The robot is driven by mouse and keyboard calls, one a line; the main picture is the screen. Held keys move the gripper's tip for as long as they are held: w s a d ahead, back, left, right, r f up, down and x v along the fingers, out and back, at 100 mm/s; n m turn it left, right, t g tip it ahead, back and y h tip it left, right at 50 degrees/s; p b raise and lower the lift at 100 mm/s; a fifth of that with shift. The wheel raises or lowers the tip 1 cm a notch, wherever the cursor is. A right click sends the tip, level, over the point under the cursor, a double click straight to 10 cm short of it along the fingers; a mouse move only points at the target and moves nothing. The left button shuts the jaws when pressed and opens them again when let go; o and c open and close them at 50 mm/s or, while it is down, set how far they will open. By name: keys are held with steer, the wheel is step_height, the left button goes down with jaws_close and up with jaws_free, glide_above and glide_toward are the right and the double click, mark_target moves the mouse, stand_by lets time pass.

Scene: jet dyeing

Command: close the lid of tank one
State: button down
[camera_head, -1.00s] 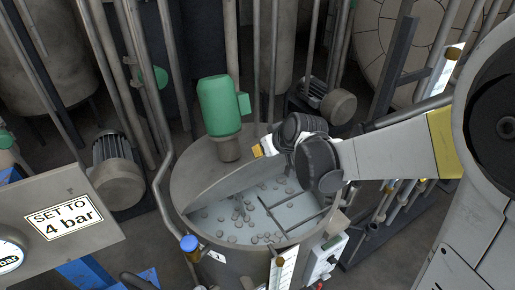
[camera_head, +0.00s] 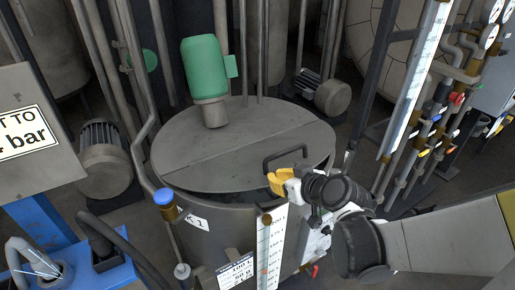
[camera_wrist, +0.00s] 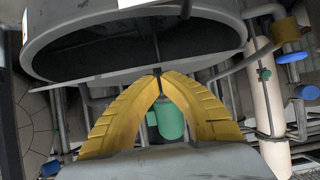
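Tank one (camera_head: 230,235) is a round grey metal tank, its label partly readable as "K 1". Its hinged front lid (camera_head: 240,160) lies almost flat over the opening, with a dark gap under its front edge. A dark bar handle (camera_head: 285,155) stands on the lid near the right front. My gripper (camera_head: 279,181), with yellow fingers, is at the lid's front edge, just in front of the handle. In the wrist view the fingertips (camera_wrist: 157,73) meet, with no held object visible between them. Whether they touch the lid is unclear.
A green motor (camera_head: 206,68) stands on the fixed rear part of the tank top; it also shows in the wrist view (camera_wrist: 166,118). A blue-capped valve (camera_head: 163,197) is at the tank's left. A white scale (camera_head: 270,245) runs down its front. Pipes and gauges crowd the right.

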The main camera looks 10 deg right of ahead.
steer(key=shift+s+d+f+b, duration=0.1)
steer(key=shift+s+f+b, duration=0.1)
steer(key=shift+f+b, duration=0.5)
steer(key=shift+s+d+f+b, duration=0.1)
steer(key=shift+s+f+b, duration=0.2)
steer(key=shift+f, duration=0.65)
steer(key=shift+s+f+b, duration=0.1)
steer(key=shift+f+b, duration=0.5)
steer(key=shift+f, duration=0.2)
steer(key=shift+r, duration=0.1)
